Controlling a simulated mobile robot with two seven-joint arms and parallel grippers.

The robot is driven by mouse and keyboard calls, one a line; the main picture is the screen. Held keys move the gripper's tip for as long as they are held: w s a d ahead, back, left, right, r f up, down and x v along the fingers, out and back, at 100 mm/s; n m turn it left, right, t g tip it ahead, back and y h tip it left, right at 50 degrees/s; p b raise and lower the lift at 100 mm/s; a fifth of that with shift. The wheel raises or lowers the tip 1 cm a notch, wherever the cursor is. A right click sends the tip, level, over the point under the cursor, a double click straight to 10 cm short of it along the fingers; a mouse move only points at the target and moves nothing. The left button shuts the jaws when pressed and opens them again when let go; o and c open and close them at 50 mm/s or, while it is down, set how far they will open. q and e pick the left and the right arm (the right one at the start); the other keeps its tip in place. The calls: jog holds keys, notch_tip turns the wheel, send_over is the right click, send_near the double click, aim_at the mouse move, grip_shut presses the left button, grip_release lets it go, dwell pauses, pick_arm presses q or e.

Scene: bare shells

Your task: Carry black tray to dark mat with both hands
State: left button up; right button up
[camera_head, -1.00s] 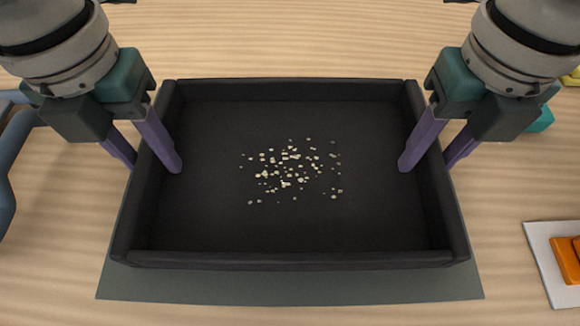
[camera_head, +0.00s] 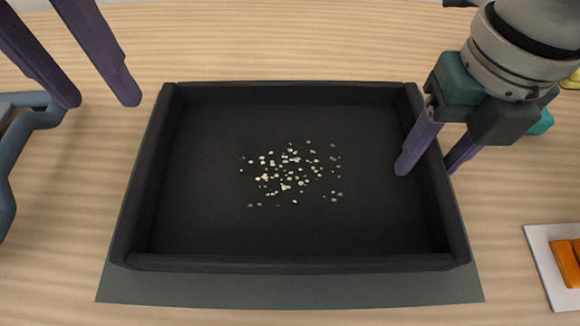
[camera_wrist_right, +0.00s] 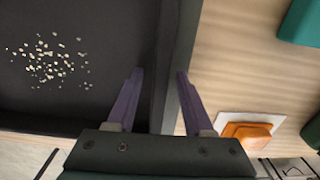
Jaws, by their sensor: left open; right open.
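The black tray (camera_head: 290,263) lies over the dark mat (camera_head: 290,290), whose strip shows along the tray's front side. Small pale bits (camera_head: 290,173) are scattered on the tray floor. My left gripper (camera_head: 100,102) is open and empty, above and left of the tray's back left corner, clear of the wall. My right gripper (camera_head: 426,170) is open, with one finger inside the tray and one outside its right wall. In the right wrist view the wall (camera_wrist_right: 172,85) runs between my right fingers (camera_wrist_right: 160,75), with gaps on both sides.
A blue-grey tubular thing (camera_head: 35,118) stands at the left edge. A white plate (camera_head: 545,262) with orange pieces (camera_head: 565,262) lies at the right. A teal object (camera_head: 543,122) and a yellow one (camera_head: 572,80) are behind my right arm. The wooden table behind the tray is clear.

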jog(key=shift+r, duration=0.5)
pick_arm(q)
jog(key=shift+r, duration=0.35)
pick_arm(e)
notch_tip(320, 180, up, 11)
